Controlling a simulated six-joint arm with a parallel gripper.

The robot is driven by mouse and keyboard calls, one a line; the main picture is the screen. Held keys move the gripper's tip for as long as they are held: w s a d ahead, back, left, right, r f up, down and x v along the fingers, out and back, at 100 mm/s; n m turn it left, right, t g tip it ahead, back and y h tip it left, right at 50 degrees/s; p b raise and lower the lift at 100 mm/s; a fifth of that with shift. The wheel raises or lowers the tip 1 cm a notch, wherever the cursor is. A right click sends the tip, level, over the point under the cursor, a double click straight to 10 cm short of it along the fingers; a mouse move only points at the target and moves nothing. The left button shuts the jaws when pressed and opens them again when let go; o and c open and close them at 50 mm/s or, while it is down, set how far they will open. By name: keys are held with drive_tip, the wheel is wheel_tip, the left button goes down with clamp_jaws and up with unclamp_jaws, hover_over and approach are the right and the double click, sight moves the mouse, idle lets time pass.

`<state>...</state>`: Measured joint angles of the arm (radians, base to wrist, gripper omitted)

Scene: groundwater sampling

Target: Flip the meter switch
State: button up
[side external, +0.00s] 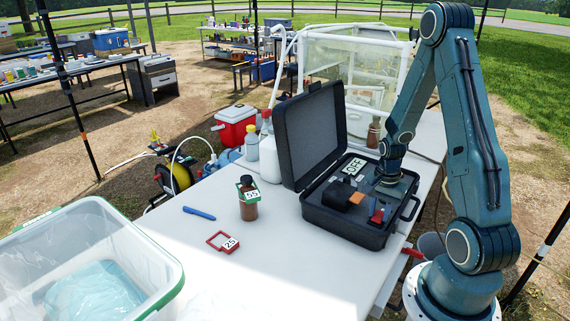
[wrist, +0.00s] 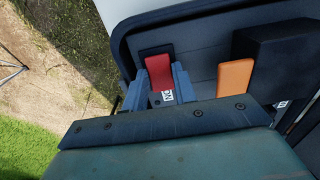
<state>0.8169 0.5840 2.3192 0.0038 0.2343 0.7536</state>
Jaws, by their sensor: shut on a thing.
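The meter sits in an open black case (side external: 345,226) on the white table, its lid raised at the left. In the side view, an OFF label (side external: 352,166) shows toward the back of the case. A red switch lever (wrist: 158,70) stands in the wrist view, with an ON label (wrist: 168,96) just below it. My gripper (wrist: 162,80) has its two blue fingers on either side of the red lever, shut on it. The red lever also shows at the case's front right in the side view (side external: 377,216). The switch's base is partly hidden by my gripper.
An orange block (wrist: 235,76) and a black box (side external: 337,197) sit beside the lever inside the case. A brown bottle (side external: 248,200), a red square frame (side external: 223,241) and a blue pen (side external: 199,213) are on the table.

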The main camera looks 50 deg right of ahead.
sight(378, 216)
drive_tip(key=o, duration=0.7)
drive_tip(key=shift+r, duration=0.15)
drive_tip(key=shift+r, duration=6.85)
drive_tip(key=shift+a, duration=0.1)
